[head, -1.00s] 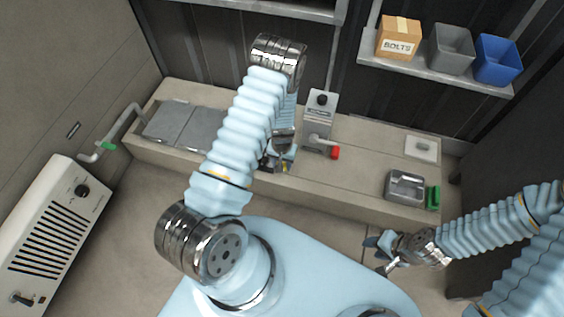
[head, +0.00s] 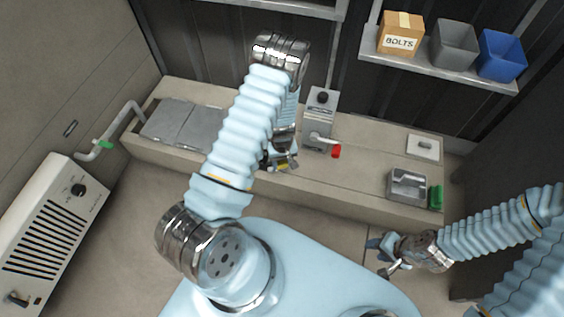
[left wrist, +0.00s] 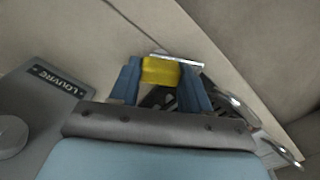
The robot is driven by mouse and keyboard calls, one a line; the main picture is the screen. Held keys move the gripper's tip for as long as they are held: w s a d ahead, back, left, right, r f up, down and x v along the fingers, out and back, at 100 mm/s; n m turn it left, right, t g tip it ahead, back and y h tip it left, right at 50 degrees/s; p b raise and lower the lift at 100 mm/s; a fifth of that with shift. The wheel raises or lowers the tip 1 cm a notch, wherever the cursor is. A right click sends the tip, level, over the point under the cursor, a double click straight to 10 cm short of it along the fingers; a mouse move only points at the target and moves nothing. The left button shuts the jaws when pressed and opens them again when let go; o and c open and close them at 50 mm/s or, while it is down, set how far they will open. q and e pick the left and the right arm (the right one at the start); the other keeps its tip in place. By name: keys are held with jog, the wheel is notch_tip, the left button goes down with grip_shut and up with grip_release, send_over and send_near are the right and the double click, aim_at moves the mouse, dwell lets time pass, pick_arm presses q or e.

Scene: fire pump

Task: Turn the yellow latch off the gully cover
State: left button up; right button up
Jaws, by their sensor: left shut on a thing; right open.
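The yellow latch (left wrist: 160,72) shows in the left wrist view between the two blue fingertips of my left gripper (left wrist: 158,84), which is shut on it. My right gripper (head: 385,258) is open and empty over the floor at the right.
A grey valve box with a red-tipped lever (head: 322,140) stands just right of my left gripper. A metal box with a green part (head: 408,187) sits at the bench's right end. A white heater (head: 50,225) stands left. A shelf holds a bolts carton (head: 400,38) and bins.

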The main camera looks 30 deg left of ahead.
aim_at(282, 163)
pick_arm(q)
jog(key=n, duration=0.5)
jog(key=shift+n, duration=0.3)
jog(key=n, duration=0.6)
jog(key=shift+n, duration=0.3)
jog(key=o, duration=1.1)
jog(key=shift+c, duration=0.2)
notch_tip(282, 163, up, 14)
jog(key=p, duration=0.2)
jog(key=shift+f, duration=0.1)
